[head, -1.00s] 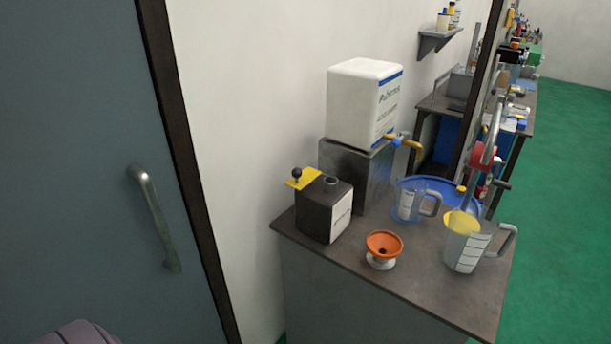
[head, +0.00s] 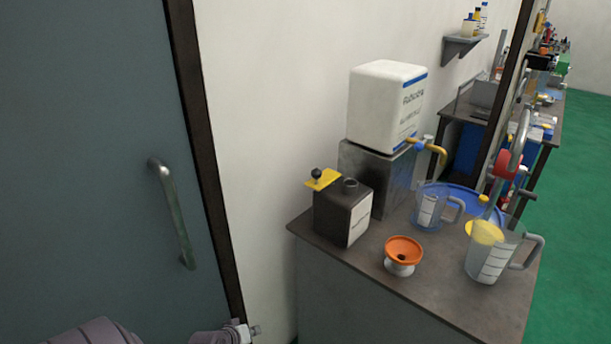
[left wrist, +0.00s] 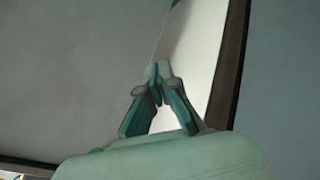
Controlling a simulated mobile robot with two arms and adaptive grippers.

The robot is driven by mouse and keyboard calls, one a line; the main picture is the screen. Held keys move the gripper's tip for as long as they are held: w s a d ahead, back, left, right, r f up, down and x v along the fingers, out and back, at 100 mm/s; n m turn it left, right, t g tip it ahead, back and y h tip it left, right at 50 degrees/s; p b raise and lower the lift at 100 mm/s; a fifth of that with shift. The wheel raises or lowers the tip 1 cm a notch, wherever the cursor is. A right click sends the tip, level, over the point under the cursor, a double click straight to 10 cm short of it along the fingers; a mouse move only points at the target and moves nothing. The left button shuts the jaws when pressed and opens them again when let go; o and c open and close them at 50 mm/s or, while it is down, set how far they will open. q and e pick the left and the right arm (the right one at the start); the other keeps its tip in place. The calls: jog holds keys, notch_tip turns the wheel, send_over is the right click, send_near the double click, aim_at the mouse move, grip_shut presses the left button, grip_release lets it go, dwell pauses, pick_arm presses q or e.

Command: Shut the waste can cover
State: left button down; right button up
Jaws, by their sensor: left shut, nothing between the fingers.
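The waste can is a dark, boxy can (head: 334,216) with a pale label, standing at the near left corner of the bench top. Its round neck (head: 350,184) is uncovered. The yellow cover (head: 323,179), with a black knob, sticks out at the can's back left, beside the neck. My left gripper (head: 254,331) is at the bottom of the head view, low and left of the bench, well apart from the can. In the left wrist view its fingers (left wrist: 158,72) are together with nothing between them. My right gripper is not in view.
An orange funnel (head: 403,249), a clear jug with yellow contents (head: 490,262), another jug (head: 427,212) and a blue basin (head: 462,198) crowd the bench (head: 352,260). A white container (head: 384,108) sits on a grey block behind. A door with a handle (head: 175,215) is at left.

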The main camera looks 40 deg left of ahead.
pick_arm(q)
jog(key=w+a+r+n+t, duration=0.2)
jog(key=w+r, duration=0.3)
jog(key=r, duration=0.4)
jog(key=w+a+r+n+t, duration=0.1)
jog(key=w+a+r+t, duration=0.15)
jog(key=w+r, duration=0.45)
jog(key=w+d+r+n+t+h+b, duration=0.1)
jog(key=d+r+t+h, duration=0.1)
jog(key=r, duration=1.2)
jog(key=w+d+r+n+t+h, duration=0.1)
jog(key=r+t+h, duration=0.15)
jog(key=r, duration=1.15)
jog(key=p, duration=0.2)
send_near(324, 172)
notch_tip(324, 172, up, 4)
jog(key=w, duration=0.2)
jog(key=shift+w+d+f, duration=0.25)
jog(key=shift+w, duration=0.35)
